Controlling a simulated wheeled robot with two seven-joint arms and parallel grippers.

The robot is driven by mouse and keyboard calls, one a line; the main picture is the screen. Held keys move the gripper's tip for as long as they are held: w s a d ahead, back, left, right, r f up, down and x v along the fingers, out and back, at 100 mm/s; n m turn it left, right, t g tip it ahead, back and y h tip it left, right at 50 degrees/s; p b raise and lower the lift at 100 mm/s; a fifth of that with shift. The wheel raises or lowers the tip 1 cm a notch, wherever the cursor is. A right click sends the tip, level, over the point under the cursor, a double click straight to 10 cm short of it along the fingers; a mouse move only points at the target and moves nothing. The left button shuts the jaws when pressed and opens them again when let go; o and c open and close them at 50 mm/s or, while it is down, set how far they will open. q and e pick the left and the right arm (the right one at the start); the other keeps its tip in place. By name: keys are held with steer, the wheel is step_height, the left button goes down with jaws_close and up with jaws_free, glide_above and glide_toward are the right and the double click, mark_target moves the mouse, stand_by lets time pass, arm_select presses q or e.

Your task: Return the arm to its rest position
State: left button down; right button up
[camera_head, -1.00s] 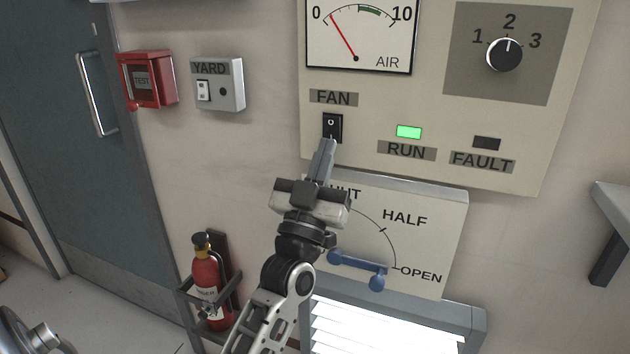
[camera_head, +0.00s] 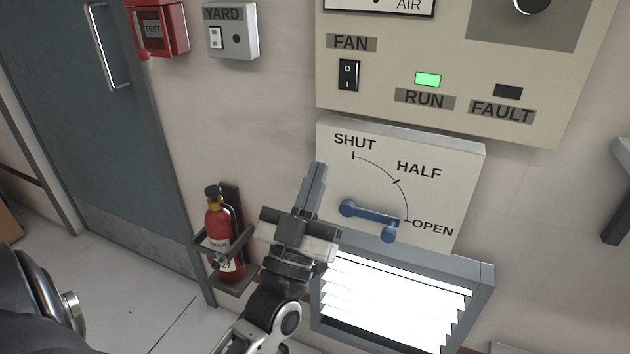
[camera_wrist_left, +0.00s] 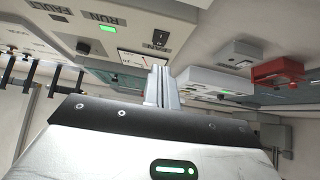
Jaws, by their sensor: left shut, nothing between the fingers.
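My left gripper (camera_head: 316,178) is shut and empty, its fingers together and pointing up, below and left of the fan switch. It stands in front of the wall at the left edge of the damper plate (camera_head: 440,180). In the left wrist view, its closed fingers (camera_wrist_left: 161,80) reach toward the panel. The black FAN switch (camera_head: 348,75) is clear of the gripper. The RUN lamp (camera_head: 428,79) is lit green and the FAULT lamp (camera_head: 508,91) is dark. The blue damper handle (camera_head: 369,218) points to OPEN. My right gripper is not in view.
A fire extinguisher (camera_head: 218,236) hangs in a bracket left of my left arm. Bright louvres (camera_head: 395,298) lie below the damper plate. A grey ledge (camera_head: 621,185) juts in at right.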

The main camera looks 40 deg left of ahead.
arm_select(q)
steer(key=shift+d+h, duration=0.1)
steer(key=shift+h, duration=0.2)
steer(key=s+d+f+m+g+h+p, duration=0.2)
steer(key=s+d+f+g+h+p, duration=0.2)
steer(key=f, duration=0.5)
steer(key=s+d+f+m+g+h+p, duration=0.2)
steer(key=s+d+f+g+h+p, duration=0.2)
steer(key=d+f+g, duration=0.4)
step_height(320, 180, down, 2)
steer(key=s+g+p, duration=0.1)
steer(key=s+g, duration=0.1)
steer(key=g, duration=0.1)
steer(key=shift+s+d+f+m+h, duration=0.2)
steer(key=shift+d+m+h, duration=0.1)
steer(key=shift+d+h, duration=0.1)
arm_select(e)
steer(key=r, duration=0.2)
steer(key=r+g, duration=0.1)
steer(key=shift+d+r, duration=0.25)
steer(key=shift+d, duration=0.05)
